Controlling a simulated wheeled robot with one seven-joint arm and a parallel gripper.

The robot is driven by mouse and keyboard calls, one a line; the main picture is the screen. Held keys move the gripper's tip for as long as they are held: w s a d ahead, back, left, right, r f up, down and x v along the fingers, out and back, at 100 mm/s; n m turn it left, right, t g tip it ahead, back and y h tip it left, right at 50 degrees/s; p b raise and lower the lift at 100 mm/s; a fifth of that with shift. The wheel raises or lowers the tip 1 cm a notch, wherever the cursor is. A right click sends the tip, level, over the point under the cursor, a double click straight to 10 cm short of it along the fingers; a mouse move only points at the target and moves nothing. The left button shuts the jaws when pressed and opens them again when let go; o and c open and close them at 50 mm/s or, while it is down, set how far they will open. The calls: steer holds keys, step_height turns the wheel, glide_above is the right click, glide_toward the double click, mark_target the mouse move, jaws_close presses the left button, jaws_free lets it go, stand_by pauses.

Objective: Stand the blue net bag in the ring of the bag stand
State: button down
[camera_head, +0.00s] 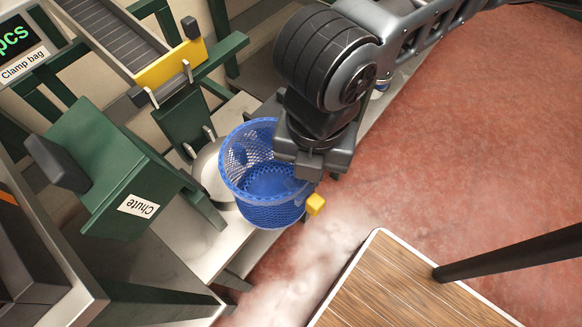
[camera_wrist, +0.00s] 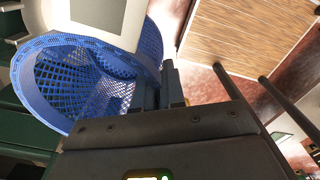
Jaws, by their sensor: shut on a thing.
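The blue net bag (camera_head: 268,212) is upright and open at the top, held at its right side by my gripper (camera_head: 308,180). In the wrist view the bag (camera_wrist: 40,90) fills the left, with the gripper fingers (camera_wrist: 168,88) shut on its rim side. The bag hangs over or just in front of a round pale plate (camera_head: 212,170), partly hidden behind it, below the green chute. I cannot tell whether the bag touches it. The stand's ring cannot be made out clearly.
The green chute (camera_head: 120,165) labelled "Chute" stands left of the bag. A conveyor with a yellow end plate (camera_head: 170,65) is above it. A wooden-topped table (camera_head: 400,285) is at the lower right. The red floor (camera_head: 470,150) is clear at right.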

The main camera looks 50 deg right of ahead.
mark_target(252, 146)
steer(key=w+b, duration=0.2)
steer(key=w, duration=0.2)
steer(key=w+b, duration=0.2)
steer(key=w, duration=0.2)
steer(key=w+b, duration=0.2)
steer(key=w, duration=0.2)
steer(key=shift+w+f, duration=0.3)
steer(key=shift+w, duration=0.1)
step_height(252, 146, down, 3)
steer(key=b, duration=0.3)
steer(key=shift+f+b, duration=0.45)
steer(key=shift+f, duration=0.5)
steer(key=shift+p, duration=0.45)
steer(key=c, duration=1.1)
jaws_free()
steer(key=shift+c, duration=0.2)
